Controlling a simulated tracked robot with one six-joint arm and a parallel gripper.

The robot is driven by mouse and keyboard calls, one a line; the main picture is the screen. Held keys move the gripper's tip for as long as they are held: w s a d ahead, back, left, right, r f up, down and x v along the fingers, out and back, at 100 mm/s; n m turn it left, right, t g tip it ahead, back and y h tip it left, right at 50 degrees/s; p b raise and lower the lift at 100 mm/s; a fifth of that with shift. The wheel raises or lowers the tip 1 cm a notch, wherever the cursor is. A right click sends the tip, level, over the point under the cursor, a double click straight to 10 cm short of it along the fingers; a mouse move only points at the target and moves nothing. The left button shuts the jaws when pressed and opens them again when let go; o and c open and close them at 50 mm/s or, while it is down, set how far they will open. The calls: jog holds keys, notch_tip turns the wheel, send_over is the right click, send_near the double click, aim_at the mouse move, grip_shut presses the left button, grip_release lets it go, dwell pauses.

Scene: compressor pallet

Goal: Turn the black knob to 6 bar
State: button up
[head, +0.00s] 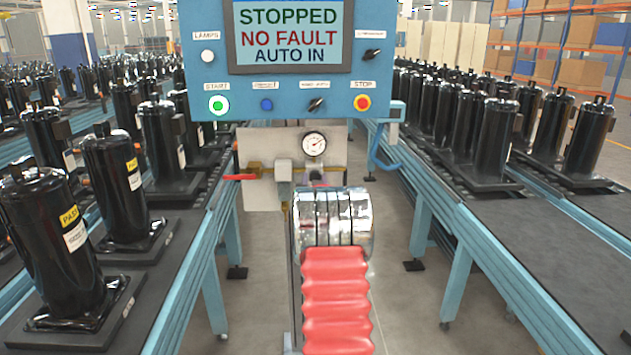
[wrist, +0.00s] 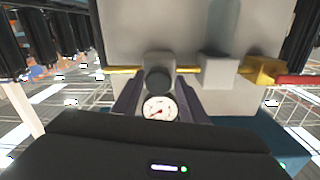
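The black knob (wrist: 157,80) sits on the brass pipe line, beside the round white pressure gauge (wrist: 160,108) in the wrist view. My gripper (wrist: 158,82) is open, with one dark finger on each side of the knob. A small gap seems to show on both sides; contact cannot be told. In the head view the gauge (head: 314,144) is on a pale plate under the blue control panel (head: 290,85). Its needle shows, but the figures are too small to read. My red and chrome arm hides my gripper and most of the knob area there.
A red valve handle (head: 239,177) and a grey block (head: 283,171) sit on the pipe to the left. The panel screen (head: 290,35) reads STOPPED, NO FAULT, AUTO IN. Conveyors with black compressors (head: 112,190) run along both sides. Bare floor lies between them.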

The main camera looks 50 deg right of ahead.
jog(key=shift+o, duration=1.3)
jog(key=shift+s, duration=0.1)
jog(key=v, duration=1.3)
jog(key=shift+a, duration=0.35)
jog(key=shift+s+f, duration=0.1)
